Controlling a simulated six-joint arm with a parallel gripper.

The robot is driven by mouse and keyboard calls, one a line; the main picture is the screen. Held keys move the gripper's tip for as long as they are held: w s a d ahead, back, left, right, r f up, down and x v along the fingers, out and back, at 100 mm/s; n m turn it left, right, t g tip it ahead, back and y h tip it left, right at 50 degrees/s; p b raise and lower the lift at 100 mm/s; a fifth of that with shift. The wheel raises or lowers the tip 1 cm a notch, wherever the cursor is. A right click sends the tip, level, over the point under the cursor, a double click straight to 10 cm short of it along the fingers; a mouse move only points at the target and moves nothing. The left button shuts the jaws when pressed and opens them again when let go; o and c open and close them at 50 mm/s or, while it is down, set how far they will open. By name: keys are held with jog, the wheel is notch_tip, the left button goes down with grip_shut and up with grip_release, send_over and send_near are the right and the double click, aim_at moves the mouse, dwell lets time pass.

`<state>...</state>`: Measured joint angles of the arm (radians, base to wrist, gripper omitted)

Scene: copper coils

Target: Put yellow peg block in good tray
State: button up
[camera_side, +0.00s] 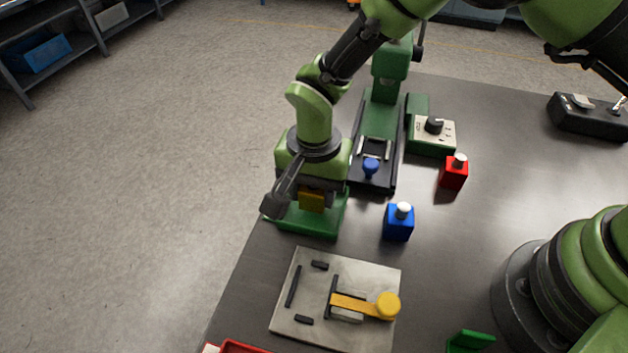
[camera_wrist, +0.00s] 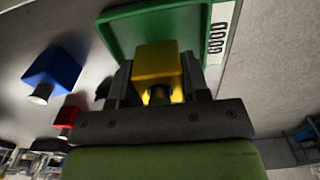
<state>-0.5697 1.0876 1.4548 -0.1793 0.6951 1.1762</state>
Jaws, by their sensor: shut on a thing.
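The yellow peg block (camera_wrist: 158,62) is between the fingers of my gripper (camera_wrist: 160,88), which is shut on it. In the side view the yellow block (camera_side: 312,200) shows below my gripper (camera_side: 311,198), over the green tray (camera_side: 320,222). In the wrist view the green tray (camera_wrist: 112,42) has a white label reading GOOD and lies beyond the block. I cannot tell whether the block touches the tray floor.
A blue peg block (camera_side: 398,223) and a red peg block (camera_side: 453,172) stand to the right. A metal fixture plate (camera_side: 285,322) with a yellow-handled clamp (camera_side: 387,305) lies in front. A green press (camera_side: 378,118) stands behind. A red tray (camera_side: 240,347) shows at the bottom edge.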

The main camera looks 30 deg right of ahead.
jog(key=shift+f, duration=0.6)
dwell(0.3)
jog(key=o, duration=0.9)
jog(key=shift+o, duration=0.2)
jog(key=shift+r, duration=3.5)
